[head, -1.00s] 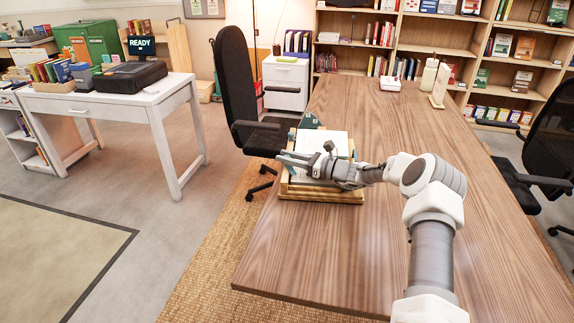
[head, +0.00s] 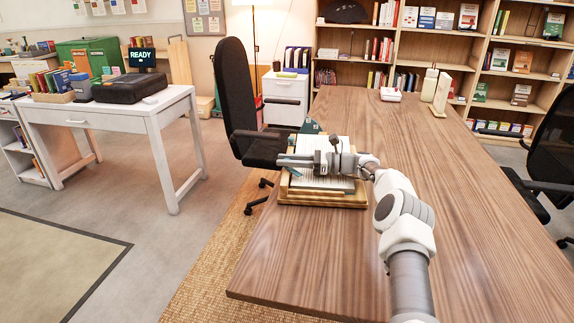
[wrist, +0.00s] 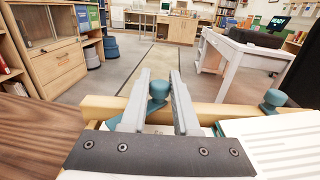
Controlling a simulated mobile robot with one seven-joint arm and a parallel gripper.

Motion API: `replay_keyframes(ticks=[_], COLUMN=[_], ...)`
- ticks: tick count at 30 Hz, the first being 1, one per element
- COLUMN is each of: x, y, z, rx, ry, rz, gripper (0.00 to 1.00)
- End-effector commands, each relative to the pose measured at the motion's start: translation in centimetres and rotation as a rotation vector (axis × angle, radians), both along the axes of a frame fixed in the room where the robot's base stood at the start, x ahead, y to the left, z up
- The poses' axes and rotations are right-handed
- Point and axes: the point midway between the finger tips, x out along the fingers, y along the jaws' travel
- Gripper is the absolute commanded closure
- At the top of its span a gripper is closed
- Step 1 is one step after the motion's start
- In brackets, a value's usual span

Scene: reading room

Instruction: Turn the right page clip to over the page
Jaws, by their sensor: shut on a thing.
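A wooden book stand (head: 330,203) with white printed pages (head: 318,183) sits at the table's left edge in the head view. My gripper (head: 281,161) reaches over it, pointing left. In the wrist view, my gripper (wrist: 160,85) has its two fingers on either side of the teal knob of the right page clip (wrist: 158,89), shut on it. A teal arm of this clip shows left of the fingers, by the wooden ledge (wrist: 210,112). The other page clip's knob (wrist: 273,98) stands farther right, beside the white page (wrist: 268,145). My gripper hides part of the held clip and page.
The wooden table (head: 400,130) is largely clear right of the stand. A black office chair (head: 238,100) stands close behind the stand at the table's left edge. A white desk (head: 140,110) stands farther left.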

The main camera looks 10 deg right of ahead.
Motion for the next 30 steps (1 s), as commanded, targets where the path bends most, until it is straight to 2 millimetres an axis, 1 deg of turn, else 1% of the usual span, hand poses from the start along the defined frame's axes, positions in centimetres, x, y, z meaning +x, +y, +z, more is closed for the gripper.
replay_keyframes(ticks=[19, 20, 21, 24, 30], x=[0.02, 0.02, 0.02, 0.02, 0.02], y=[0.02, 0.02, 0.02, 0.02, 0.02], z=[0.13, 0.13, 0.13, 0.11, 0.07], rx=[0.003, 0.003, 0.003, 0.002, 0.002], ry=[-0.001, -0.001, -0.002, -0.001, -0.001], rz=[0.017, 0.017, 0.017, 0.017, 0.017], gripper=[1.00, 0.66, 0.58, 0.41, 0.41])
